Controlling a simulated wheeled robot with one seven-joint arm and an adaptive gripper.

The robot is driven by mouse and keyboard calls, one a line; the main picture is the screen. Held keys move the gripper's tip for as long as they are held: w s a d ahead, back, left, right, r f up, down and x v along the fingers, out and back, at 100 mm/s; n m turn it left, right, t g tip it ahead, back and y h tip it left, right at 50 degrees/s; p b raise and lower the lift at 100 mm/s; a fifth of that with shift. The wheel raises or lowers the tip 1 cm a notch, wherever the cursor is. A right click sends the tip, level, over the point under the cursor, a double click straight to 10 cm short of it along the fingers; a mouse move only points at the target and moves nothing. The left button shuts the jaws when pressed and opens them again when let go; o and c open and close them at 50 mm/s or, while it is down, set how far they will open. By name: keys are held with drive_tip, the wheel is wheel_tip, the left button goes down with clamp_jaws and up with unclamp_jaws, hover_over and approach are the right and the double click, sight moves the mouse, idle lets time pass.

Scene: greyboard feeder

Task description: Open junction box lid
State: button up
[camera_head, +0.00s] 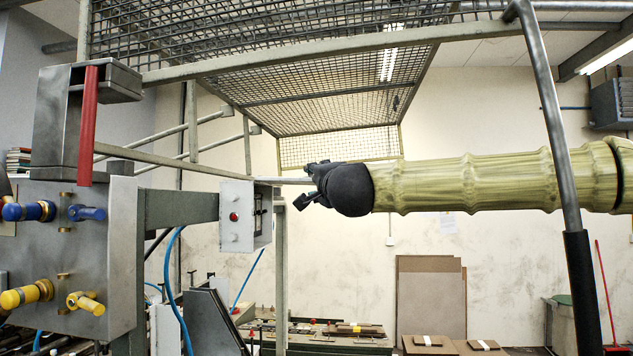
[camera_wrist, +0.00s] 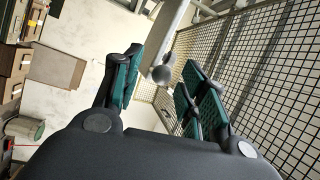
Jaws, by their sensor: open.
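A small pale grey box with a red button (camera_head: 237,216) sits at the end of a grey bracket in the head view, left of my gripper. I take it to be the junction box. Its right face is dark and seen edge-on, so I cannot tell how its lid stands. My gripper (camera_head: 308,184) is to the right of this box at about its height, apart from it in the picture. In the wrist view my gripper (camera_wrist: 163,68) has its teal-padded fingers spread. A grey metal piece with a rounded end (camera_wrist: 162,74) shows between them; I cannot tell whether they touch it.
A grey machine panel (camera_head: 105,235) with blue and yellow fittings stands at the left. A wire mesh guard (camera_head: 300,75) hangs above. A grey metal post (camera_head: 552,120) rises at the right, across my arm in the picture. Brown boards (camera_head: 430,295) lean on the wall.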

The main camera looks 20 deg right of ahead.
drive_tip(key=shift+s+a+f, duration=0.15)
drive_tip(key=shift+s, duration=1.05)
drive_tip(key=shift+s+a+f, duration=0.15)
drive_tip(key=shift+s, duration=1.05)
